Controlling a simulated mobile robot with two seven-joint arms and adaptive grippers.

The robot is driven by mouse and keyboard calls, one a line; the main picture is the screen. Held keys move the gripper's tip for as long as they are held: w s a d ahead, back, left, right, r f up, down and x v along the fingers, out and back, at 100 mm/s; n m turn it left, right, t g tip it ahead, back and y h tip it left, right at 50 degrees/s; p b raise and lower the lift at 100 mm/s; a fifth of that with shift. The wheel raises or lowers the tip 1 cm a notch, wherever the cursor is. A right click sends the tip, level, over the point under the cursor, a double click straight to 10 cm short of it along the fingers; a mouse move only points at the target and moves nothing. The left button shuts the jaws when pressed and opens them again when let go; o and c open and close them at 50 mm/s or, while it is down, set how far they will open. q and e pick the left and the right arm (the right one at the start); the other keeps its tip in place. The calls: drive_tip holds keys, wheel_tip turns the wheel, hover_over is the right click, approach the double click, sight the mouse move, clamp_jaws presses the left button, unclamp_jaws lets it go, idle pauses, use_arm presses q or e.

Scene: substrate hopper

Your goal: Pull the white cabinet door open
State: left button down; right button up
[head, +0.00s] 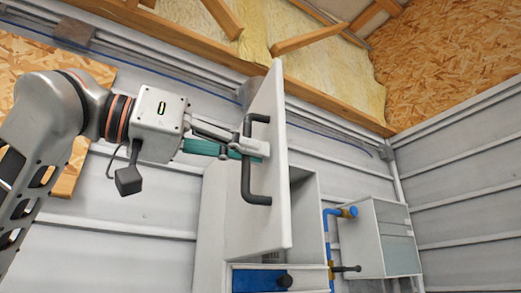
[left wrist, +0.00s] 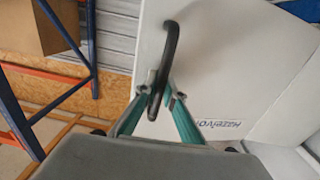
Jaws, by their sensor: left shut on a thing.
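The white cabinet door (head: 270,190) stands at an angle out from the cabinet body (head: 306,215), and a dark gap shows behind its edge. Its black bar handle (head: 247,180) faces my left arm. My left gripper (head: 258,150) reaches in from the left and is shut on the handle. In the left wrist view the green fingers (left wrist: 160,92) close around the black handle (left wrist: 171,45), in front of the white door panel (left wrist: 225,65) with dark lettering. My right gripper is in neither view.
A blue pipe with a valve (head: 327,240) and a white box (head: 377,240) stand right of the cabinet. A blue panel (head: 255,280) lies below the door. A blue and orange rack (left wrist: 85,45) with a cardboard box (left wrist: 35,25) shows in the left wrist view.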

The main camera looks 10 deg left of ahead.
use_arm(q)
drive_tip(key=shift+s+a, duration=0.3)
drive_tip(key=shift+a, duration=0.45)
drive_tip(key=c, duration=2.4)
unclamp_jaws()
drive_tip(key=v, duration=1.2)
